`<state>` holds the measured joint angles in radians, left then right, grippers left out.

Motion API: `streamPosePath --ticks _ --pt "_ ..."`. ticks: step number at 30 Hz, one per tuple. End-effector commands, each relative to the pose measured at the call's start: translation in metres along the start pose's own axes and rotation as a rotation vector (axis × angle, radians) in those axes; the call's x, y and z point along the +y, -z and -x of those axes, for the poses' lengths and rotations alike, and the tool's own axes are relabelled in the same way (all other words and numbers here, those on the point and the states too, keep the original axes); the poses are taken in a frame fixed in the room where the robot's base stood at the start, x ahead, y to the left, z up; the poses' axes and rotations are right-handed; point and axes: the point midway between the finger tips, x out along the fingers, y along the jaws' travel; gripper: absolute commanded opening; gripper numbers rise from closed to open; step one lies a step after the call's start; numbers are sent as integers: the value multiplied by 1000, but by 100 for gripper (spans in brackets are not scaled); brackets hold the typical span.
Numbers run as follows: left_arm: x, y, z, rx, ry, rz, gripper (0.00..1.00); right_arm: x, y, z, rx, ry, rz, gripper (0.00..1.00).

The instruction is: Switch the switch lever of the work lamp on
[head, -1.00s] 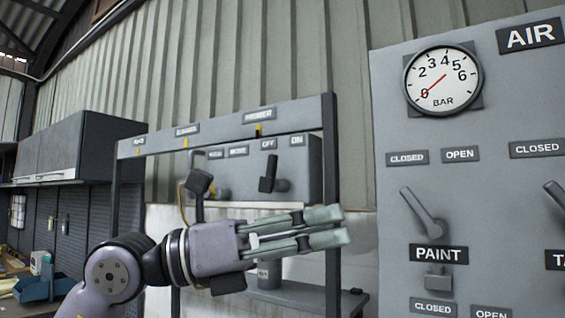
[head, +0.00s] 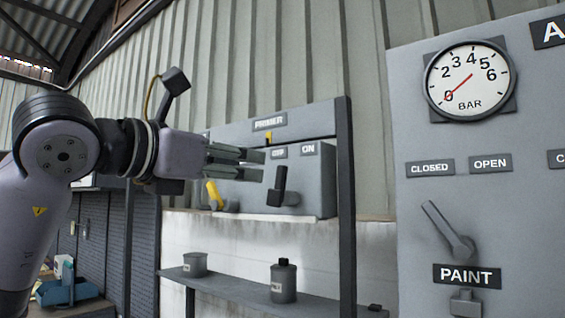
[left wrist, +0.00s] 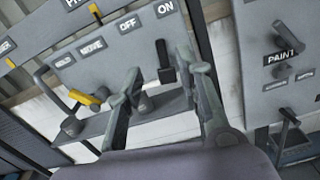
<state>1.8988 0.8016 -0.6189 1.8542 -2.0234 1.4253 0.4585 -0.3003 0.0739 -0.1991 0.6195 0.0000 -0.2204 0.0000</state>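A black switch lever (head: 280,185) stands on a grey box under OFF and ON labels, in the rack behind my left gripper. In the head view it is nearly upright, closer to the OFF label; its handle also shows in the left wrist view (left wrist: 163,57), between my fingers. My left gripper (head: 262,165) is open and empty, its fingertips just left of and above the lever. The wrist view shows a gap between the fingers, and I cannot tell whether they touch the lever. No work lamp label is legible. My right gripper is out of view.
A yellow lever (head: 213,194) sits left of the black one. A dark rack post (head: 346,210) stands to the right, then a grey air panel (head: 410,130) with a gauge and a PAINT lever (head: 447,230). Cans (head: 284,283) stand on the shelf below.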

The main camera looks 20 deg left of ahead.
Motion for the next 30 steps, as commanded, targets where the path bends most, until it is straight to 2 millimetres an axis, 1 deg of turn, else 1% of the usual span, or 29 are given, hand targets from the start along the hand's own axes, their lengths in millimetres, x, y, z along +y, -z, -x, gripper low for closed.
streamPosePath --ticks 1,9,15,21,28,30 --pt "0 -4 -12 3 2 1 33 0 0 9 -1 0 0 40" --pt "0 -4 -70 3 3 2 33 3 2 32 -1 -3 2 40" --pt "0 -2 -99 1 3 1 33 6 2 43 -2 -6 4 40" --pt "-1 -1 -110 -1 2 0 33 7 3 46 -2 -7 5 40" --pt "-1 0 -110 -1 2 0 33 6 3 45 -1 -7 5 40" --pt "-1 0 -110 -1 2 0 30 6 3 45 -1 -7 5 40"
